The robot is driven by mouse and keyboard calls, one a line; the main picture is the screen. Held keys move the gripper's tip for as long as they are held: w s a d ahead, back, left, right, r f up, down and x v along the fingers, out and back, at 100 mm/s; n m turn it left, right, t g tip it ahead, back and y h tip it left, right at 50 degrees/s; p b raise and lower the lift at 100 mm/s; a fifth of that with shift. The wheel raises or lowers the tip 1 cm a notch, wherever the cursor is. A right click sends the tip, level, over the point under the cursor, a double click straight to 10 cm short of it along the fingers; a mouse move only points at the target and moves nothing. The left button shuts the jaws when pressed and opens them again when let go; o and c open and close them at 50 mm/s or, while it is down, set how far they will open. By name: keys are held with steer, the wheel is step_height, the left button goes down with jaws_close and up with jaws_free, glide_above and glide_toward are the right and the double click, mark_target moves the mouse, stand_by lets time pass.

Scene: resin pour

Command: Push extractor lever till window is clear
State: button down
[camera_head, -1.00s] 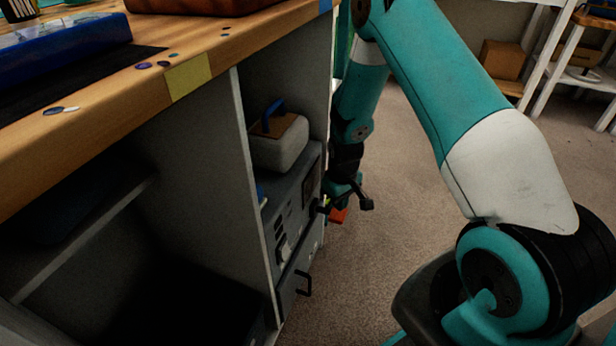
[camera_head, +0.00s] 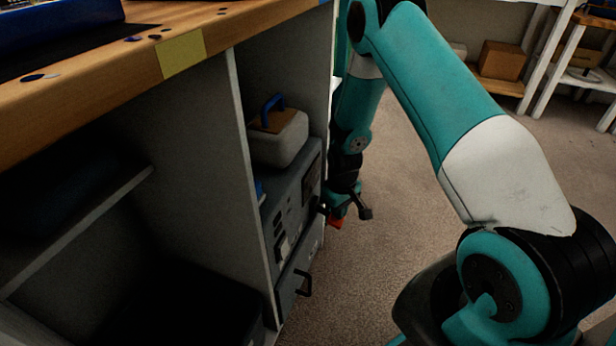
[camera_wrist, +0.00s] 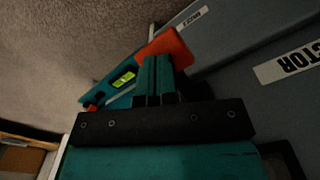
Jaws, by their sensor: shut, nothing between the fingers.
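The grey extractor unit (camera_head: 292,215) stands in the right bay under the bench, with a panel and a black handle low on its front. My gripper (camera_head: 338,213) is low at its right front edge. In the wrist view my teal fingers (camera_wrist: 158,78) are shut together, with nothing between them. An orange-red piece (camera_wrist: 166,47) is right at the fingertips; I cannot tell if it is the lever's end or touching. Beyond is a teal bar (camera_wrist: 100,89) with a bright green patch (camera_wrist: 123,80). I cannot make out the window.
A pale box with a blue handle (camera_head: 278,138) sits on top of the unit. The wooden bench top (camera_head: 110,85) and grey divider walls close in the left side. Carpet (camera_head: 400,245) lies open to the right of the gripper. Shelves with boxes (camera_head: 502,60) stand behind.

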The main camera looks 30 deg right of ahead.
steer(key=shift+r, duration=0.1)
step_height(320, 180, up, 4)
steer(key=p, duration=0.4)
steer(key=shift+r, duration=0.1)
steer(key=shift+f, duration=0.25)
steer(key=shift+f+b, duration=1.25)
steer(key=shift+f, duration=0.75)
steer(key=shift+r, duration=0.1)
step_height(320, 180, up, 4)
steer(key=p, duration=0.4)
steer(key=shift+r, duration=0.15)
